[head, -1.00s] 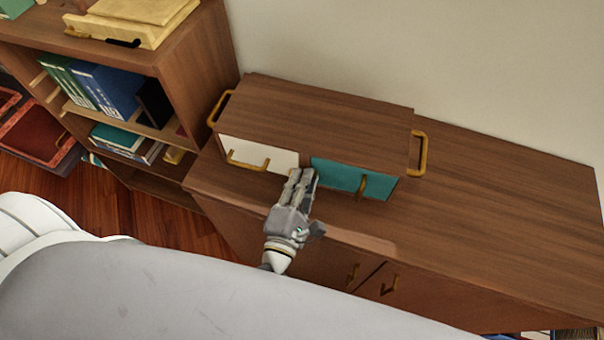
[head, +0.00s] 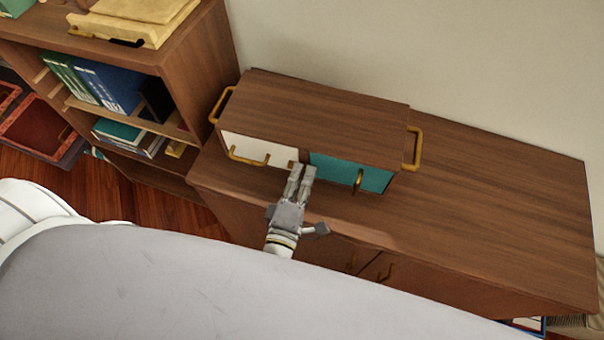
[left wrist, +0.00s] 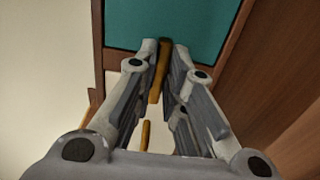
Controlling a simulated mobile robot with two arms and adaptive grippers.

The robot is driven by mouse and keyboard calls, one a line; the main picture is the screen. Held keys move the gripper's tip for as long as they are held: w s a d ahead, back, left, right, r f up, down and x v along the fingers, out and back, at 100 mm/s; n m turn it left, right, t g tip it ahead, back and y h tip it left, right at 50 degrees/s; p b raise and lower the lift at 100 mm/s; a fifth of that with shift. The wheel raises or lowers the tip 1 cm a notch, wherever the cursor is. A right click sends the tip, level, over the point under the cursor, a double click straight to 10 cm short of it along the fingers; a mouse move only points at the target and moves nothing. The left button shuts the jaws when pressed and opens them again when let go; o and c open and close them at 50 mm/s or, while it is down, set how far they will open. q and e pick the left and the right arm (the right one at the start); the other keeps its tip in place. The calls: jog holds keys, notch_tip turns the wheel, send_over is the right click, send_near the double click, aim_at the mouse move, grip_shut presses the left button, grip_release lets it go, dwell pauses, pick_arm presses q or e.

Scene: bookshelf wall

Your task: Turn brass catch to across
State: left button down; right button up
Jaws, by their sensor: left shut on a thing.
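The brass catch (left wrist: 160,68) is a narrow bar at the divider between the white front (head: 259,149) and the teal front (head: 330,170) of a wooden cabinet. In the left wrist view it stands lengthwise between my fingertips, with its upper end over the edge of the teal panel (left wrist: 170,22). My left gripper (head: 301,168) is shut on the catch in front of the divider; in the left wrist view its fingers (left wrist: 163,62) flank the bar. In the head view the fingers hide most of the catch. My right gripper is not in view.
Brass handles stick out near the gripper: one on the white front (head: 247,158), one on the teal front (head: 358,181), one at the cabinet's right end (head: 415,148). The sideboard top (head: 490,215) is bare to the right. A bookshelf (head: 190,95) stands at the left.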

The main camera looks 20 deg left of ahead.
pick_arm(q)
jog(key=c, duration=1.5)
grip_release()
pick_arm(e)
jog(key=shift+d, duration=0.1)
pick_arm(q)
jog(key=s, duration=1.2)
jog(key=shift+d, duration=0.15)
